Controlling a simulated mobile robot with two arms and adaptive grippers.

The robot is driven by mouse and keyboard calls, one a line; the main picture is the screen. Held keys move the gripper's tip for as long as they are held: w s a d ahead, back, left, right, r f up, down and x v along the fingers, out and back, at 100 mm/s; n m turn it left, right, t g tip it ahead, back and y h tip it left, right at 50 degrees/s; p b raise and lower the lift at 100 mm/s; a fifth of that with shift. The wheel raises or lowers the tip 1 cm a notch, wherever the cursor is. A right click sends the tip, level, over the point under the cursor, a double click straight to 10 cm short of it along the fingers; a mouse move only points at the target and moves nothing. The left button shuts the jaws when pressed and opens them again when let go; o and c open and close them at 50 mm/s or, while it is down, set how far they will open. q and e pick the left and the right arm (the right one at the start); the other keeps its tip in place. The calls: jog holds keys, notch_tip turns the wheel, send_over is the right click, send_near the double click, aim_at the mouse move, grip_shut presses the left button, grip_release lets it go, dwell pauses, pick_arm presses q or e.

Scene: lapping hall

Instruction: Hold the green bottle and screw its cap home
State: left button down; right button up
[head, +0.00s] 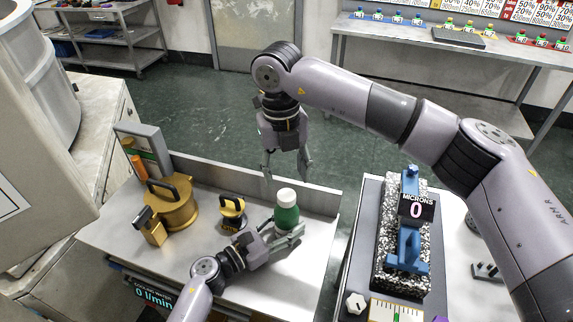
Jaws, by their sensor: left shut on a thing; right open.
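A green bottle (286,217) stands upright on the grey bench in the middle of the head view. A white cap (287,197) sits on its top; I cannot tell how tightly. My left gripper (290,236) is shut on the bottle low on its body, and its fingers hide the bottle's base. My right gripper (286,177) hangs pointing down above and slightly behind the cap. It is open and empty, with its two fingers apart and not visibly touching the cap.
A brass pot-like weight (171,207) and a smaller black-and-yellow weight (233,213) stand left of the bottle. A low raised rim (240,180) runs along the bench's back. A blue gauge (409,250) with a "MICRONS 0" display stands on a speckled block at right.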

aim_at(287, 195)
jog(key=n, duration=0.6)
jog(key=shift+r, duration=0.2)
jog(key=n, duration=0.5)
jog(key=shift+r+n, duration=0.15)
jog(key=shift+n, duration=0.15)
jog(key=n, duration=0.5)
jog(key=shift+r+n, duration=0.15)
jog(key=shift+n, duration=0.15)
jog(key=n, duration=0.7)
jog(key=shift+r+y, duration=0.25)
jog(key=shift+y, duration=0.05)
jog(key=shift+f, duration=0.1)
jog(key=shift+f, duration=3.95)
